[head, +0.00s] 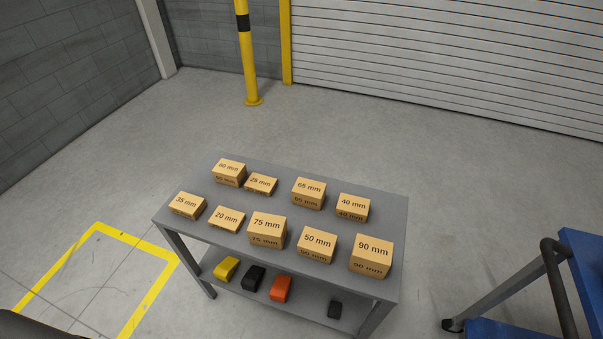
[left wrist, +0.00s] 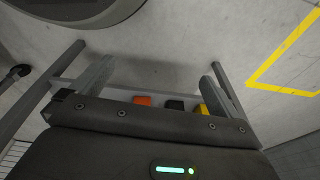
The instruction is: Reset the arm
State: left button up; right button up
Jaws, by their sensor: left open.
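My left gripper (left wrist: 157,80) shows in the left wrist view with its two grey fingers wide apart and nothing between them. Neither gripper shows in the head view. A grey two-tier table (head: 400,215) stands in front of me, with several labelled wooden blocks on its top. They include the 75 mm block (head: 267,230), the 90 mm block (head: 371,255), the 50 mm block (head: 317,245) and the 35 mm block (head: 187,205). In the left wrist view, part of the table frame and the items on its lower shelf show beyond the fingers.
The lower shelf holds a yellow item (head: 226,268), black items (head: 253,278) and an orange item (head: 281,288). A yellow post (head: 247,60) rises behind the table. The floor behind the table is clear.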

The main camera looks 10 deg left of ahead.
pick_arm(q)
jog(key=s+a+f+g+b, duration=0.1)
jog(key=s+a+f+b, duration=0.1)
jog(key=s+f, duration=1.2)
jog(key=shift+a+f+b, duration=0.3)
jog(key=shift+f+b, duration=0.15)
jog(key=shift+b, duration=0.05)
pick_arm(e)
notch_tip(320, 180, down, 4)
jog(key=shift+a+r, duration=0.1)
